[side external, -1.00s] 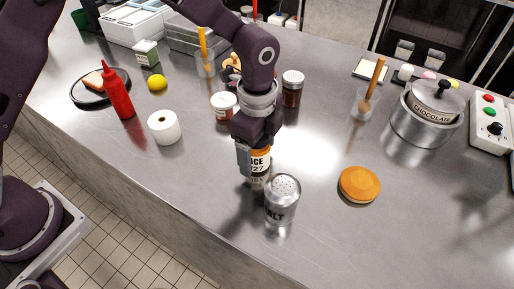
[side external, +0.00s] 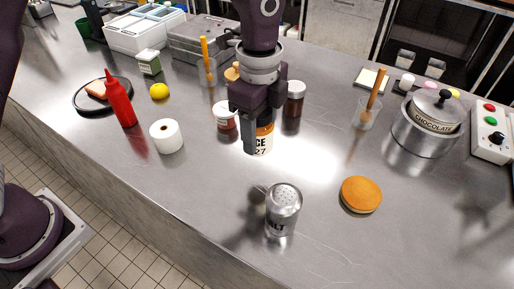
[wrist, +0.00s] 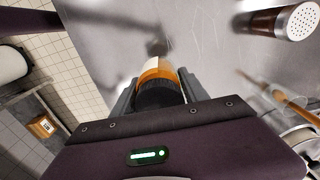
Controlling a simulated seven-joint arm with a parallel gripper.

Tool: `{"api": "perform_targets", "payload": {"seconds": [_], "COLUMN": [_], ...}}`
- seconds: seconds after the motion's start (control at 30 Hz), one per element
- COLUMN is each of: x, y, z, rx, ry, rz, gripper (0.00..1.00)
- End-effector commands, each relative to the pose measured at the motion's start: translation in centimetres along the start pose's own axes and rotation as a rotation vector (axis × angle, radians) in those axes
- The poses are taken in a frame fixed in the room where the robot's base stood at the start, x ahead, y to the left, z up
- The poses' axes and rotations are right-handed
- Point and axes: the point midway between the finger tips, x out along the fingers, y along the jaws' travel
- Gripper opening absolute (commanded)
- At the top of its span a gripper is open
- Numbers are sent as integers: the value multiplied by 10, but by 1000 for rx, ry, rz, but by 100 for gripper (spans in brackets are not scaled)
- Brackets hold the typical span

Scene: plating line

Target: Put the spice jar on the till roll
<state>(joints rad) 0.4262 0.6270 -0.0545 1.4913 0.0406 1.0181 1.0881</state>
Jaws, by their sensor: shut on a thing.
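The spice jar (side external: 264,140) has a black lid, an orange band and a white label with partly visible letters. My gripper (side external: 257,130) is shut on it and holds it roughly upright, apparently above the counter. Its black lid also shows between the fingers in the wrist view (wrist: 158,95). The fingers hide part of the jar. The till roll (side external: 168,139) is a white roll standing on end, with a hole in its top, on the counter left of my gripper in the side view.
A red squeeze bottle (side external: 120,101) stands behind the till roll, left of it. A salt shaker (side external: 283,208) and an orange-brown bun (side external: 361,194) are in front. A red-and-white jar (side external: 225,117) and a brown shaker (side external: 293,100) stand close behind my gripper. The counter between roll and gripper looks clear.

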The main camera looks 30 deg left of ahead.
Motion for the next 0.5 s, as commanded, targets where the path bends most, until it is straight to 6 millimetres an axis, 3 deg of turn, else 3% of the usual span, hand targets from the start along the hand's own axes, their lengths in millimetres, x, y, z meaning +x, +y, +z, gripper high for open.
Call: {"api": "perform_targets", "payload": {"seconds": [0.1,0.27,0.37,0.5], "x": [-13,-18,-26,-42], "y": [0,-2,-6,-7], "z": [0,9,36,99], "rx": [0,-21,-85,-236], "ry": [1,0,0,1], "rz": [-2,0,-1,-1], "gripper": [0,0,0,0]}}
